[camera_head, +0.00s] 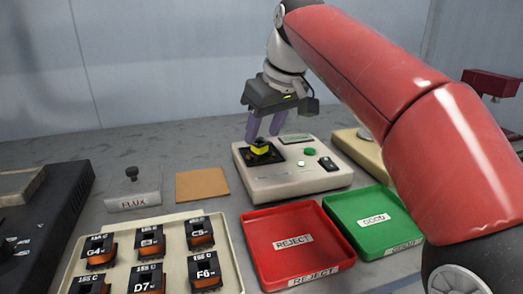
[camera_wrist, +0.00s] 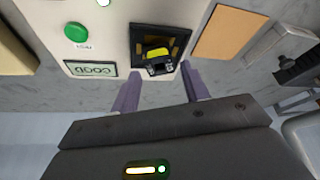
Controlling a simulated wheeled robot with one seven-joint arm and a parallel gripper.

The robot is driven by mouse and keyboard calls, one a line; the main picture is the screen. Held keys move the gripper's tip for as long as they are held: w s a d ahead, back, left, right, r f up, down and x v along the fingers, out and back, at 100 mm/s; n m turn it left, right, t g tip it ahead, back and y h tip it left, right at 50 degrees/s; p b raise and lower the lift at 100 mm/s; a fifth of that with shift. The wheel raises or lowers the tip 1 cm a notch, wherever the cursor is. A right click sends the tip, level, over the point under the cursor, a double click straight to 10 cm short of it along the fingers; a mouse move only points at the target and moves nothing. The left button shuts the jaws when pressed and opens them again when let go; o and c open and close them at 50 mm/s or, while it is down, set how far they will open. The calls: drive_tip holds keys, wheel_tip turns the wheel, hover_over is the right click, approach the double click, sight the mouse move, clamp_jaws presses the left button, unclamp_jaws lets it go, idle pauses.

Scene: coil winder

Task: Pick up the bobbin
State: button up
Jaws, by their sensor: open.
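A bobbin (camera_head: 261,147) with yellow winding and black ends sits in the dark square recess of the pale tester (camera_head: 290,183). The wrist view shows the bobbin (camera_wrist: 158,55) just beyond my fingertips. My gripper (camera_head: 265,127) points down above the tester, its two purple fingers apart. In the wrist view my gripper (camera_wrist: 160,70) has one finger to each side of the bobbin's near end, with nothing held. I cannot tell whether the fingertips reach down beside it.
A tray (camera_head: 236,262) of labelled orange-and-black bobbins stands front left. A red REJECT tray (camera_head: 262,231) and a green GOOD tray (camera_head: 345,206) lie in front of the tester. A tan pad (camera_head: 202,184) and a FLUX holder (camera_head: 133,198) are to the left. The tester has a green button (camera_head: 310,152).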

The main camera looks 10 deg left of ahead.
sight(261, 139)
drive_tip(key=x, duration=0.3)
drive_tip(key=shift+f, duration=0.15)
drive_tip(key=shift+c, duration=0.3)
drive_tip(key=c, duration=0.8)
drive_tip(key=shift+o, duration=0.2)
wheel_tip(261, 139, up, 10)
drive_tip(key=p, duration=0.2)
drive_tip(key=shift+p, duration=0.3)
